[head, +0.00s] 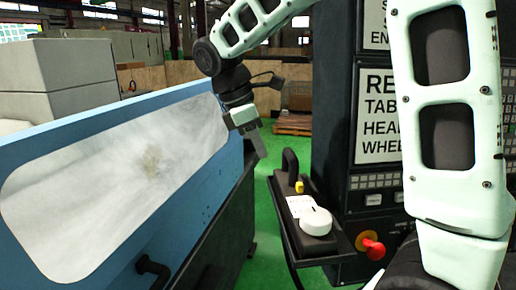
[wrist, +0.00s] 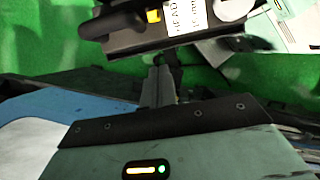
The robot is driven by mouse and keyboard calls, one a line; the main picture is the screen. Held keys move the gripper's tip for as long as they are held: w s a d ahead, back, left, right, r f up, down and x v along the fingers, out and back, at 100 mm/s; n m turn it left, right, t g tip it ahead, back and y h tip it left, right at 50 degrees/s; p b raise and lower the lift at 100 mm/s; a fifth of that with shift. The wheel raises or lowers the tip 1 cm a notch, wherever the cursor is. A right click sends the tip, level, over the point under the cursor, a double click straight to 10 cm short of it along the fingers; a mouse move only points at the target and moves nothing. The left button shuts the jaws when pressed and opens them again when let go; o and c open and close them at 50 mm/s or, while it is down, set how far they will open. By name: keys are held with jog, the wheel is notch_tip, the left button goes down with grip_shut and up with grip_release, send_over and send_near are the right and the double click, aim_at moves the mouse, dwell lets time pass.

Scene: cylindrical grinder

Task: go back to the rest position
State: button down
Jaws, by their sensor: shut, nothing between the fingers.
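My gripper (head: 258,143) hangs at the end of my raised arm near the middle of the head view, pointing downward. It is in the air between the blue machine panel and the black control cabinet, above and left of a small shelf. Its fingers are shut with nothing between them. In the wrist view the shut fingers (wrist: 161,82) point toward the green floor and the dark shelf edge. It touches nothing that I can see.
The blue machine door (head: 110,135) with a cloudy window stands at left. The black control cabinet (head: 338,85) is at right. Its shelf (head: 330,244) holds a white round object (head: 316,221), a yellow piece (head: 299,187) and a black handle. A red knob (head: 373,249) sticks out. Green floor (head: 262,215) lies between.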

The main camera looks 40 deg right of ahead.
jog(key=shift+a+r, duration=0.1)
jog(key=shift+r, duration=0.2)
dwell(0.4)
jog(key=s+a+f+m+t+y+b, duration=0.2)
jog(key=s+a+f+b, duration=0.8)
jog(key=s+a+f, duration=1)
notch_tip(320, 180, down, 3)
jog(key=shift+s+a+r+m+y, duration=0.15)
jog(key=shift+s+m+y, duration=0.15)
jog(key=shift+m+y, duration=0.85)
